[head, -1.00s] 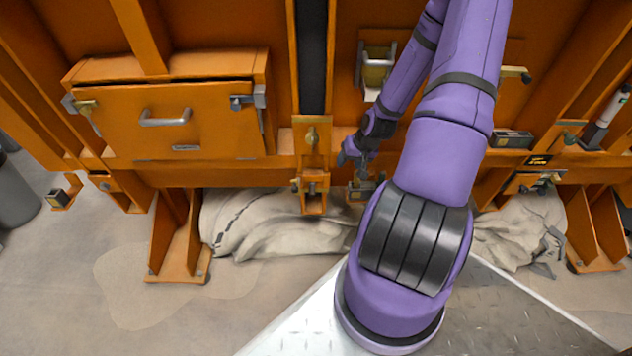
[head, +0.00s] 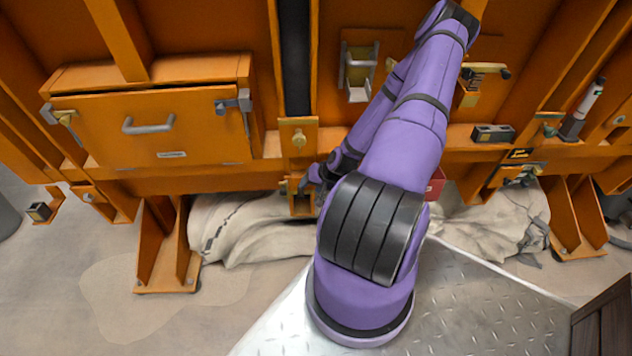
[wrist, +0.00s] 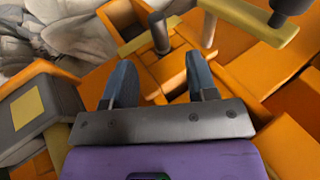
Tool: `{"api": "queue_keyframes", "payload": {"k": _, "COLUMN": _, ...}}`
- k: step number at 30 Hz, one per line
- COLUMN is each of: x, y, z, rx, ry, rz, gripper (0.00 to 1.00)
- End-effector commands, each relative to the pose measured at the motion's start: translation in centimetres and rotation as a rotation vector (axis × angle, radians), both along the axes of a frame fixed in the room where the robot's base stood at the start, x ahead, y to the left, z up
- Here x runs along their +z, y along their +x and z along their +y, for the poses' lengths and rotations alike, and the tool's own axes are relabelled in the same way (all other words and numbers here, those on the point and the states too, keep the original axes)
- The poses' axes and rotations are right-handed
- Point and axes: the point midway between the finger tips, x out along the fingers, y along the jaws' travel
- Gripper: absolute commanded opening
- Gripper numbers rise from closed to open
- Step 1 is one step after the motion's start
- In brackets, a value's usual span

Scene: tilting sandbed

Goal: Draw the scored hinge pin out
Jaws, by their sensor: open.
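In the wrist view a dark grey upright pin (wrist: 159,33) stands in an orange bracket (wrist: 170,75), just beyond my fingertips. It may be the hinge pin; I cannot make out scoring on it. My gripper (wrist: 160,62) is open, its two blue-grey fingers apart on either side of the line to the pin, with nothing between them that I can see held. In the head view my gripper (head: 312,182) is small and dark, beside the orange central bracket (head: 301,203) under the brass knob (head: 299,139). My arm hides part of that area.
A brass-coloured bar (wrist: 250,22) and a dark block with a yellow label (wrist: 35,115) lie close around the gripper in the wrist view. An orange drawer front (head: 160,125) is at left. Pale sacks (head: 250,230) lie below. A red object (head: 436,184) shows behind my arm.

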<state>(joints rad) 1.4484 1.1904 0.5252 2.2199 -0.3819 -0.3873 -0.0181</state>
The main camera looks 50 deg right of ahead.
Motion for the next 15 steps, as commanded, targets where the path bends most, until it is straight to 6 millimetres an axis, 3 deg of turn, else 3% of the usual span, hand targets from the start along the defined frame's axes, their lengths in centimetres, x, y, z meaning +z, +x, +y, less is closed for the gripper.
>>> {"api": "queue_keyframes", "payload": {"k": 6, "x": -3.1, "y": 2.2, "z": 0.3, "rx": 0.002, "ry": 0.002, "rz": 0.002, "gripper": 0.52}}
{"api": "queue_keyframes", "payload": {"k": 15, "x": -5.3, "y": 3.9, "z": 0.4, "rx": 0.001, "ry": 0.001, "rz": 0.002, "gripper": 0.52}}
